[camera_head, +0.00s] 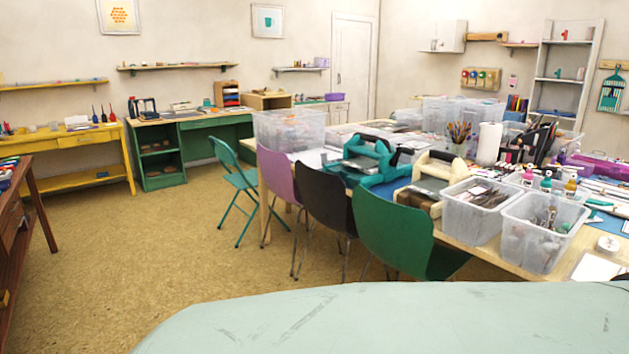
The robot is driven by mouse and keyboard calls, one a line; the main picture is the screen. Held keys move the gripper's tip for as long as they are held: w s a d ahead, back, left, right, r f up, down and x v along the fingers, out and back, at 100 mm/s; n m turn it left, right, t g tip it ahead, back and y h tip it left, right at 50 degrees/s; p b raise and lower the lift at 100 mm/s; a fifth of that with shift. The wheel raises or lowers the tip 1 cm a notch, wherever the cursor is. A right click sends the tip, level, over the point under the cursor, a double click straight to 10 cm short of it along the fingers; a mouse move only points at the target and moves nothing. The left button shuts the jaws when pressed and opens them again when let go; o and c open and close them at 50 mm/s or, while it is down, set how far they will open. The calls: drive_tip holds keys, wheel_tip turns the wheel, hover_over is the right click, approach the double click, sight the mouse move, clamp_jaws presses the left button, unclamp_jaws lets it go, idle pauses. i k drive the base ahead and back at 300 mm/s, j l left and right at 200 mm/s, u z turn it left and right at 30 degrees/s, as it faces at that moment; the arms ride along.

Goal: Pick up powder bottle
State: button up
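Three small bottles stand close together on the long work table (487,254) at the right: a pink bottle (527,178), a teal bottle (546,183) and a yellow bottle (570,187). They are small in the picture, and I cannot tell which, if any, is the powder bottle. Clear bins in front hide their lower parts. My gripper is not in view.
Two clear bins, one (478,222) left of the other (526,247), stand at the table's near edge. A green chair (397,233) and other chairs line its left side. The floor (165,250) at left is open. A pale green scratched surface (400,325) crosses the bottom.

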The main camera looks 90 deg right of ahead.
sight(554, 206)
drive_tip(key=z, duration=3.95)
drive_tip(key=i+l+z, duration=0.15)
drive_tip(key=l, duration=0.25)
drive_tip(key=i+l+z, duration=0.15)
drive_tip(key=i+l, duration=0.2)
drive_tip(key=i+z, duration=0.25)
drive_tip(key=i, duration=0.25)
drive_tip(key=j, duration=0.05)
